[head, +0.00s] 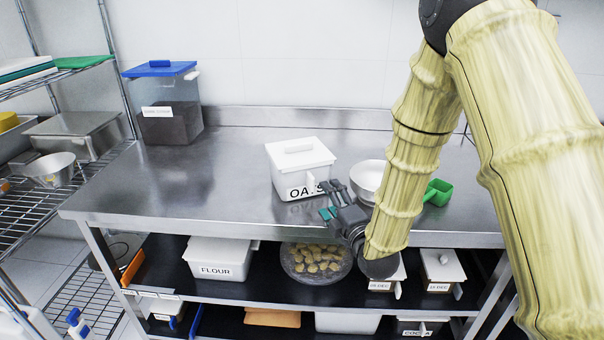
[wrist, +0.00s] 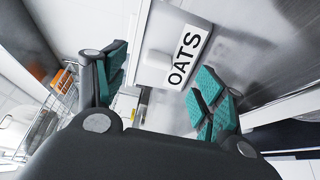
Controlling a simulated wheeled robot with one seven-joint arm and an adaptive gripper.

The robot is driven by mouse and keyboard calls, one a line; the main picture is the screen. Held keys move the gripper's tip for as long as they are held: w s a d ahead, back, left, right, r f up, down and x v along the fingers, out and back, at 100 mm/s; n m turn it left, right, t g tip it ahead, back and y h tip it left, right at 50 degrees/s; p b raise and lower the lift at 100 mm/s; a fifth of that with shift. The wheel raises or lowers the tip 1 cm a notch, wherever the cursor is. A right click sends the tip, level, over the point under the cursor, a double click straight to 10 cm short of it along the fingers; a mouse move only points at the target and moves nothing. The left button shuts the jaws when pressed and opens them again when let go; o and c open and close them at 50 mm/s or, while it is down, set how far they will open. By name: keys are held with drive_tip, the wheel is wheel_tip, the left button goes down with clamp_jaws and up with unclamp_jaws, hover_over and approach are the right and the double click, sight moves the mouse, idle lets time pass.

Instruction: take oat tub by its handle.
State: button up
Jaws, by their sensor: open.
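The oat tub (head: 287,178) is a white lidded box on the steel worktop, with a black-lettered OATS label on its front. A white handle (head: 312,186) stands out from the front beside the label, partly covered by my gripper. My gripper (head: 329,200) is at the tub's front right corner, its jaws apart and empty. In the wrist view, the tub's label (wrist: 188,55) shows ahead, beyond the gap between the green finger pads. White tub surface lies behind that gap; I cannot tell whether either finger touches it.
A metal bowl (head: 367,178) stands close to the tub's right, partly behind my arm. A green scoop (head: 438,191) lies farther right. A blue-lidded bin (head: 168,115) stands at the back left. The worktop left of the tub is clear. Below, a shelf holds a flour tub (head: 219,262).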

sight(314, 182)
drive_tip(key=x, duration=0.3)
drive_tip(key=shift+w+a+f+p, duration=0.15)
drive_tip(key=shift+w+a+p, duration=0.15)
drive_tip(key=shift+a, duration=0.05)
drive_tip(key=shift+w+a, duration=0.1)
drive_tip(key=shift+w, duration=0.15)
drive_tip(key=shift+p+x, duration=1)
drive_tip(key=shift+x, duration=1.5)
drive_tip(key=shift+a, duration=0.1)
drive_tip(key=c, duration=1.5)
clamp_jaws()
drive_tip(key=shift+r, duration=0.2)
